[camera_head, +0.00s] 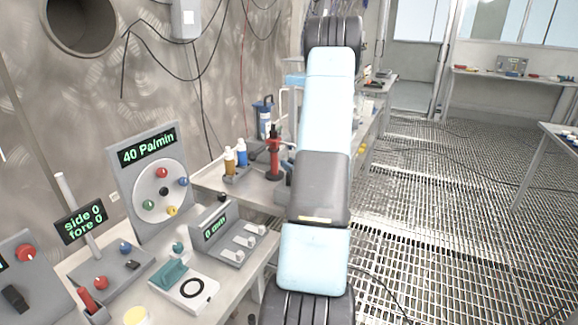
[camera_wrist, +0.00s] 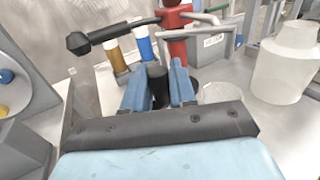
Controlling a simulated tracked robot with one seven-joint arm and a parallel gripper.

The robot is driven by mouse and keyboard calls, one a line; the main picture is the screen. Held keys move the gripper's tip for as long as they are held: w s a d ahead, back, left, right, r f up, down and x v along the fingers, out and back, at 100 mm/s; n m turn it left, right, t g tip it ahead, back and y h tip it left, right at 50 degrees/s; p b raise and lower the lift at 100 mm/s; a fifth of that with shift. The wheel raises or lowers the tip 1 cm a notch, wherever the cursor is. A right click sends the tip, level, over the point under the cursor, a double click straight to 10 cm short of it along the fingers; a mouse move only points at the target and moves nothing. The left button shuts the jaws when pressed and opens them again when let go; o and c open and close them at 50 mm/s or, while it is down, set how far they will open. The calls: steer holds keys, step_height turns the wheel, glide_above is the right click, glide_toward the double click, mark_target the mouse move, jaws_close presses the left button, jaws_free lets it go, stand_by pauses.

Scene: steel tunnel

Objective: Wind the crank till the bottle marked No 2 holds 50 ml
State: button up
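In the wrist view the two blue fingers of my gripper (camera_wrist: 160,92) stand apart, with a dark upright knob (camera_wrist: 156,74) between them. I cannot tell whether they press on it or whether it belongs to a crank. Behind them is a red stand (camera_wrist: 177,42) with a black-ended lever (camera_wrist: 122,30) reaching left; the stand also shows in the head view (camera_head: 273,158). A whitish, wide-necked bottle (camera_wrist: 285,68) stands at the right, and a clear vessel (camera_wrist: 221,93) stands just right of the fingers. I can read no No 2 mark or level. My arm hides my gripper in the head view.
A brown bottle (camera_head: 229,161) and a blue bottle (camera_head: 242,154), both white-capped, stand left of the red stand. Panels with a "40 Pa/min" display (camera_head: 148,151) and a "0 mm" display (camera_head: 215,228) crowd the near left bench. Open grating floor (camera_head: 450,200) lies right.

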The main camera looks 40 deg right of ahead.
jaws_close()
steer(key=shift+h, duration=0.3)
steer(key=shift+s+d+m+h, duration=0.1)
steer(key=shift+s+m+h, duration=0.05)
steer(key=shift+m+h, duration=0.45)
steer(key=shift+o, duration=1.8)
jaws_free()
steer(key=s+a, duration=0.2)
steer(key=s, duration=1.1)
steer(key=shift+s+a, duration=0.25)
steer(key=shift+s, duration=0.05)
